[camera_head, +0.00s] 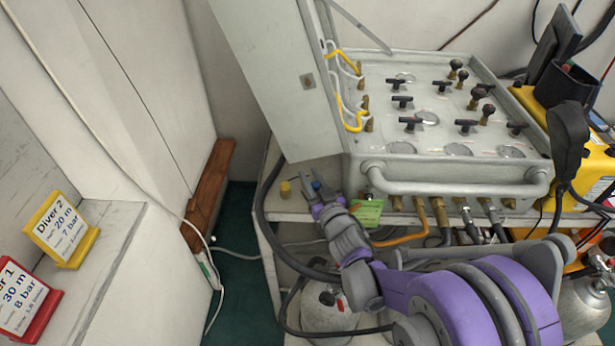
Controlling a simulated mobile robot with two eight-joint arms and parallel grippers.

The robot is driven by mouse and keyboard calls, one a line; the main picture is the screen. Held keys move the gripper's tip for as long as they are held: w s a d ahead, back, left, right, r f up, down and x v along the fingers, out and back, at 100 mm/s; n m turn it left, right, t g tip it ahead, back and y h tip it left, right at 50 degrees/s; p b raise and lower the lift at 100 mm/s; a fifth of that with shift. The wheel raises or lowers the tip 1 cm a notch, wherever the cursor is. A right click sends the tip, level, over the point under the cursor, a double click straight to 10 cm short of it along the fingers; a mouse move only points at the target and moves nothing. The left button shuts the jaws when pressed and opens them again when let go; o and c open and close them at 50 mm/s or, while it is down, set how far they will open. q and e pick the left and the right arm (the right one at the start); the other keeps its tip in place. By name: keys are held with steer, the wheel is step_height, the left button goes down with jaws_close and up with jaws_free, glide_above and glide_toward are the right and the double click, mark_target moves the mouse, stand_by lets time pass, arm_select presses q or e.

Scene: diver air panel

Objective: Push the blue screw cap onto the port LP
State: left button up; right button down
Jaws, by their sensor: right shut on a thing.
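The blue screw cap (316,186) is small and sits between the fingertips of my right gripper (314,191). My right gripper is shut on it, at the left end of the shelf in front of the air panel (365,150). Several brass ports (420,208) line the lower front edge of the panel, to the right of the gripper. I cannot read which of them is LP. The cap is apart from these ports. My right arm hides part of the area below them. My left gripper is not in view.
A yellow cap (285,188) stands on the shelf just left of my right gripper. A green tag (368,212) hangs near the ports. A grey bar handle (455,187) juts out above them. Hoses and a grey cylinder (328,308) are below.

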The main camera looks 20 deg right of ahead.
steer(key=shift+w+f, duration=0.45)
steer(key=shift+w, duration=0.15)
steer(key=shift+w+f, duration=0.4)
steer(key=shift+w, duration=0.2)
steer(key=shift+s+f+b, duration=0.15)
steer(key=shift+f+b, duration=0.45)
steer(key=shift+b, duration=0.1)
steer(key=c, duration=0.7)
jaws_free()
steer(key=shift+o, duration=0.2)
steer(key=shift+r, duration=0.1)
